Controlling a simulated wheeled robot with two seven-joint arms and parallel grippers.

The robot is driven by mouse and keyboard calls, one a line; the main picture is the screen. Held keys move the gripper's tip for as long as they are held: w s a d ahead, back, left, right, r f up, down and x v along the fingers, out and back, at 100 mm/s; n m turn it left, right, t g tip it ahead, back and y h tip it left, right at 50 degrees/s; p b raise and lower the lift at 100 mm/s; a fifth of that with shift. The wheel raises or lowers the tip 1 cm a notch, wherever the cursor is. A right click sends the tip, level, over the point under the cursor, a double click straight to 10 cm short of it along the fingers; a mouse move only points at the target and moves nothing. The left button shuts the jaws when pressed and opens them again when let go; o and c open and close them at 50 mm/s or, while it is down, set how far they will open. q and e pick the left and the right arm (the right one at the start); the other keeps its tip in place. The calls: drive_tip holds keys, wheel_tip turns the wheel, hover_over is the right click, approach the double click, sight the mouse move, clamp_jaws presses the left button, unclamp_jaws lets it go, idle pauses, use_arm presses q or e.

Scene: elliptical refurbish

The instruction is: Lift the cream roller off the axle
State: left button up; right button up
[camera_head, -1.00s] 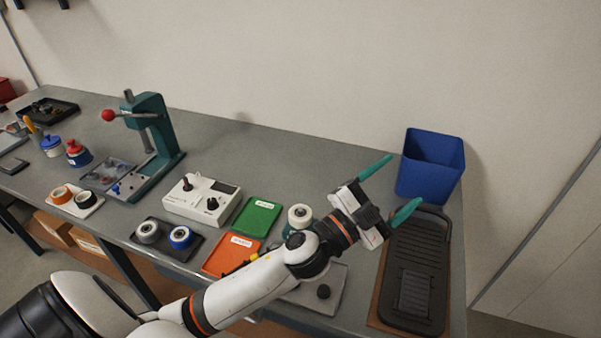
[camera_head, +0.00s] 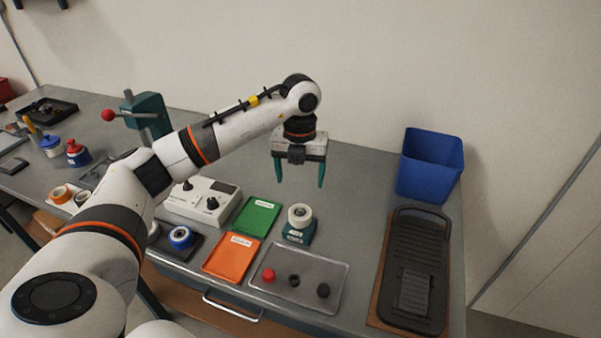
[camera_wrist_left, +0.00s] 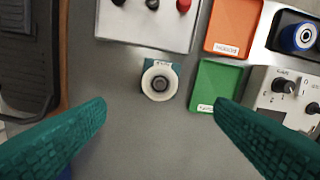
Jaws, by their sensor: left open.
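The cream roller (camera_head: 299,213) sits on a small teal stand (camera_head: 297,236) on the bench, right of the green tray. The left wrist view shows the cream roller (camera_wrist_left: 159,80) from above, with a dark round centre; the axle itself is hard to make out. My left gripper (camera_head: 300,184) is open and empty, pointing down above and a little behind the roller in the head view. In the left wrist view its two teal fingers (camera_wrist_left: 160,115) are wide apart, and the roller appears between and beyond them. My right gripper is not in view.
A green tray (camera_head: 256,217) and an orange tray (camera_head: 231,258) lie left of the stand. A grey plate (camera_head: 318,272) with red and dark knobs lies in front. A blue bin (camera_head: 430,167) and a dark pad (camera_head: 415,270) are at the right.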

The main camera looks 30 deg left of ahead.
sight(300, 209)
use_arm(q)
wheel_tip(300, 209, down, 12)
drive_tip(key=p, duration=0.3)
drive_tip(key=shift+p, duration=0.3)
drive_tip(key=c, duration=1.1)
drive_tip(key=shift+o, duration=0.2)
drive_tip(key=shift+r+p, duration=1.8)
drive_tip(key=shift+r, duration=0.9)
